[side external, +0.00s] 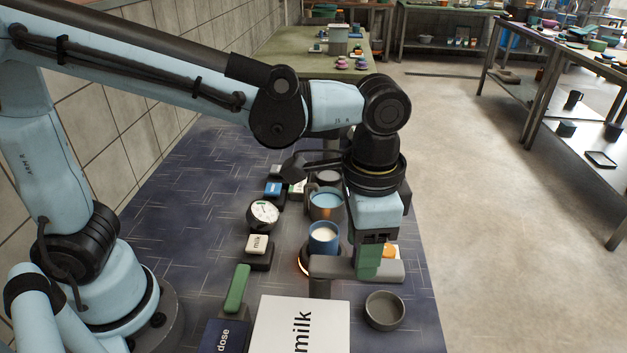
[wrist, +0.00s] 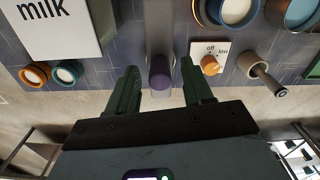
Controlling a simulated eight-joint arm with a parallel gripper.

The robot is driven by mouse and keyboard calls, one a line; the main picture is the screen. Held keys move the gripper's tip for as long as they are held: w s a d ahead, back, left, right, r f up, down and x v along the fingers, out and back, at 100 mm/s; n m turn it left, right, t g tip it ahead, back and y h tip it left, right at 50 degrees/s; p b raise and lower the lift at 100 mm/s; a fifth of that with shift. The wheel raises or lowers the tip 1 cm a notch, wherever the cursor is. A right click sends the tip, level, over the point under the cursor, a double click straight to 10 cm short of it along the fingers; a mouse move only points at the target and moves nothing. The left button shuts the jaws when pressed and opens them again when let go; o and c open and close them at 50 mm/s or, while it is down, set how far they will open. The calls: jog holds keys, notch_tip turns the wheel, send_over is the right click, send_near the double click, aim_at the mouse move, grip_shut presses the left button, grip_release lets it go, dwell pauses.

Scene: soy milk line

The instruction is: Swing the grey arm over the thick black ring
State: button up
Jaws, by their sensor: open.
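The grey arm (side external: 335,267) is a flat bar on a short post in the side view. In the wrist view the grey arm (wrist: 159,28) comes down from the top and ends in a purple knob (wrist: 160,74). My gripper (side external: 368,262) is low over the bar, pointing down. In the wrist view my gripper's green fingers (wrist: 160,77) stand apart on either side of the knob, with gaps showing. A dark ring (side external: 304,265) with an orange glow shows partly under a blue cup of milk (side external: 323,238); I cannot tell surely that it is the thick black ring.
A dark grey bowl (side external: 385,309) stands near the right edge. A white milk box (side external: 300,326) is in front. A dial gauge (side external: 263,213) and a larger blue cup (side external: 326,203) stand behind. An orange control knob (wrist: 209,63) is close beside the right finger.

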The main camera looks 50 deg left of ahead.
jog(key=shift+f, duration=0.2)
grip_shut()
jog(key=shift+a, duration=0.1)
dwell(0.5)
jog(key=a+n, duration=0.7)
jog(key=n, duration=1)
jog(key=shift+a+n, duration=0.3)
jog(key=shift+n, duration=0.1)
dwell(0.4)
